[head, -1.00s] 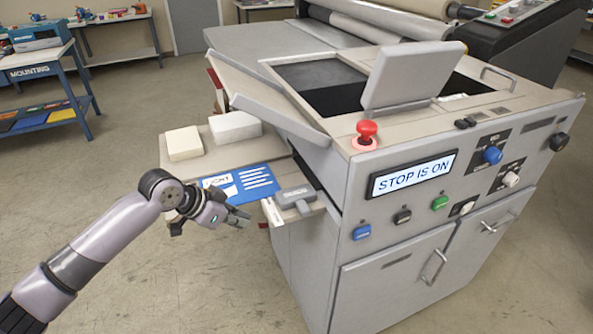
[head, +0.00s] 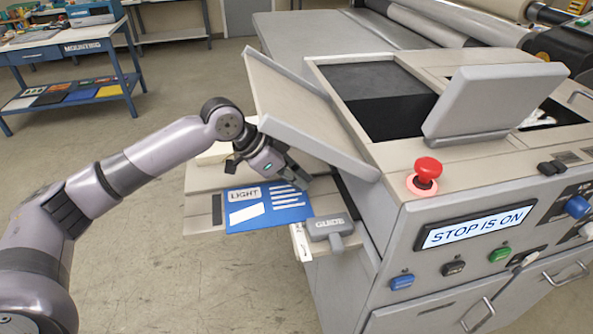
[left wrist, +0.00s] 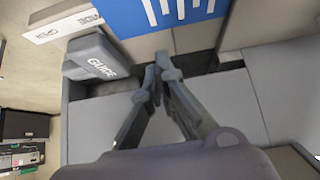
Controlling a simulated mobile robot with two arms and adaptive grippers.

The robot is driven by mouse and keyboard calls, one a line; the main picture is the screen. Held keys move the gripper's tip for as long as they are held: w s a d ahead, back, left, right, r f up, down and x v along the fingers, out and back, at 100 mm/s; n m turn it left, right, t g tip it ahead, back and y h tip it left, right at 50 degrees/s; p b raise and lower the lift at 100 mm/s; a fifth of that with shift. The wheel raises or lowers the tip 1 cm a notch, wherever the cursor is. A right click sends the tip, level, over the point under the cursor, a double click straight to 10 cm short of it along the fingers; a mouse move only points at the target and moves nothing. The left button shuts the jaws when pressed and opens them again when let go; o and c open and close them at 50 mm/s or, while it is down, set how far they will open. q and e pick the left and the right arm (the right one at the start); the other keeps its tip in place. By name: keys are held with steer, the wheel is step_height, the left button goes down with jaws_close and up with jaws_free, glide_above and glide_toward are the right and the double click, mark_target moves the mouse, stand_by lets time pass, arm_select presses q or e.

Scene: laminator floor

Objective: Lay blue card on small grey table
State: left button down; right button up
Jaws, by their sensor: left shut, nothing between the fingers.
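The blue card (head: 262,217), marked LIGHT with white stripes, lies flat on the low grey-beige side table (head: 203,208) beside the machine. My left gripper (head: 303,181) is shut and empty. It is at the card's back right corner, in front of the machine's sloping panel; I cannot tell whether it touches the card. In the left wrist view the shut fingertips (left wrist: 161,62) are just short of the card's edge (left wrist: 165,14), with grey surface below them. My right gripper is not in view.
A grey GUIDE block (head: 330,228) sits at the card's right front. A pale block (head: 214,153) is partly hidden behind my arm. The red stop button (head: 425,174) and raised grey lid (head: 495,100) are on the machine. Floor at front left is clear.

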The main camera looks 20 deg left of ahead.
arm_select(q)
steer(key=x, duration=0.3)
steer(key=shift+w+d+f, duration=0.1)
steer(key=shift+f, duration=0.05)
steer(key=shift+p+x, duration=0.45)
steer(key=shift+x, duration=0.8)
steer(key=shift+w+f, duration=0.1)
steer(key=s+a+p, duration=0.2)
steer(key=a, duration=0.1)
steer(key=shift+s+a, duration=0.1)
steer(key=shift+a, duration=0.05)
steer(key=shift+s+a+p, duration=0.3)
steer(key=shift+a+p, duration=0.05)
steer(key=shift+w, duration=0.1)
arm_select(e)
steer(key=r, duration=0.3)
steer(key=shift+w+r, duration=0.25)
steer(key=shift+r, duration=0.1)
arm_select(q)
steer(key=shift+d, duration=0.1)
